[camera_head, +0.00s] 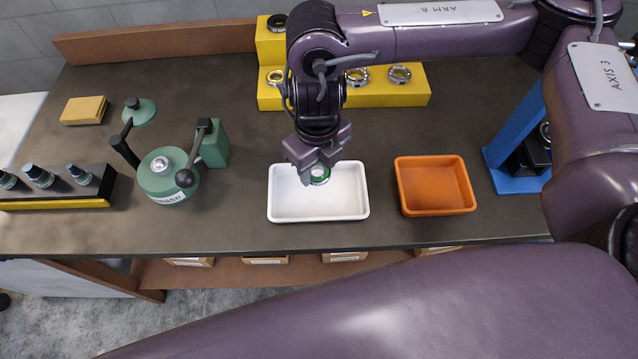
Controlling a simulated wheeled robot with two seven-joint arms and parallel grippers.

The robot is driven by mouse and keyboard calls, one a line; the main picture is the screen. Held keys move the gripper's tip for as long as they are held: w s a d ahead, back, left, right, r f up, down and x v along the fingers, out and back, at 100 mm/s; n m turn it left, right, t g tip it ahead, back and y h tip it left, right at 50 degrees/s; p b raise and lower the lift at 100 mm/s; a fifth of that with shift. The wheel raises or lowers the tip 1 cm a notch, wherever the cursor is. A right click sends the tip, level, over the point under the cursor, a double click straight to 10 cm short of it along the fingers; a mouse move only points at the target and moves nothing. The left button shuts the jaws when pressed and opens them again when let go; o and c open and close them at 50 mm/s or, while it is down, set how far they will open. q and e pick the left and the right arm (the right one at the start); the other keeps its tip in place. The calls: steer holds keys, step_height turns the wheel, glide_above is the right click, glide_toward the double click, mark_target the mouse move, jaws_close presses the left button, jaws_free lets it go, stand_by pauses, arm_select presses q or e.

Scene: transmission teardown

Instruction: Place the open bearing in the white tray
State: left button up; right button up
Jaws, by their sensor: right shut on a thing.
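The white tray (290,206) lies on the dark bench near its front edge, in the middle of the head view. My right gripper (314,174) reaches down from above, over the back part of the tray. Part of the bearing is hidden by the fingers. I cannot tell whether the bearing touches the tray floor. Nothing else shows in the tray. My left gripper is not in view.
An orange tray (435,209) stands right of the white tray. A yellow stepped stand (415,97) with metal rings is behind. A blue frame (519,128) stands right, and a yellow block (84,110) lies back left.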

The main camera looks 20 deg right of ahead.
glide_above(318, 195)
step_height(318, 195, down, 5)
step_height(318, 195, down, 3)
steer(key=shift+b, duration=0.4)
steer(key=shift+f, duration=0.2)
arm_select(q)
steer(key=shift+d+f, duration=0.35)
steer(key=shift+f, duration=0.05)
arm_select(e)
steer(key=shift+f, duration=0.15)
steer(key=o, duration=1.1)
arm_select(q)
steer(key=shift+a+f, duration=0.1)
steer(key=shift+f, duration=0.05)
